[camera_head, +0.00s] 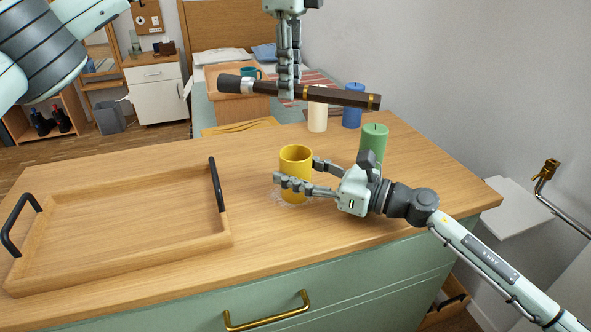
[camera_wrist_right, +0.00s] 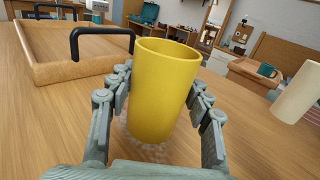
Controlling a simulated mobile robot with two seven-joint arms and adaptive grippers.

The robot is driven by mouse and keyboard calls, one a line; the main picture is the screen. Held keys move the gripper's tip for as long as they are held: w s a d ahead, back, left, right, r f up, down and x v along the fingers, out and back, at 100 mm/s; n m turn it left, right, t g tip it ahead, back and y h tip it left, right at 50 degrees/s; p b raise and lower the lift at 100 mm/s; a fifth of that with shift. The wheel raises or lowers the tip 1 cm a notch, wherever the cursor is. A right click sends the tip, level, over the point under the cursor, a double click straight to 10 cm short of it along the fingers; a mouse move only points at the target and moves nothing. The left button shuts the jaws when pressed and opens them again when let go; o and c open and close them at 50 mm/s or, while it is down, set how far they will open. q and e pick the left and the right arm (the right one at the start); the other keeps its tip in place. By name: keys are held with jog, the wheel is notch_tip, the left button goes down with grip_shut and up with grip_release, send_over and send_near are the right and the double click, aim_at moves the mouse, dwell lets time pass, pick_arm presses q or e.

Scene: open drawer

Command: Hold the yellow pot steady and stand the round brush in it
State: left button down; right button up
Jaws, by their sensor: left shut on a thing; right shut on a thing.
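The yellow pot (camera_head: 295,158) stands upright on the wooden counter. My right gripper (camera_head: 300,182) is shut on it from the right, low on its sides. In the right wrist view the yellow pot (camera_wrist_right: 160,90) sits between both fingers (camera_wrist_right: 160,107), with its open rim up. My left gripper (camera_head: 289,92) points down, shut on the round brush (camera_head: 340,97) around its handle. The brush is in the air, nearly level, above and behind the pot in the picture.
A wooden tray (camera_head: 130,255) with black handles lies left of the pot. A green candle (camera_head: 373,142), a cream candle (camera_head: 317,117) and a blue candle (camera_head: 353,105) stand behind on the right. Something clear lies around the pot's base. The counter in front is bare.

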pick_arm(q)
notch_tip(320, 180, down, 8)
dwell(1.0)
jog(key=c, duration=1.3)
grip_release()
notch_tip(320, 180, up, 12)
jog(key=shift+r, duration=0.1)
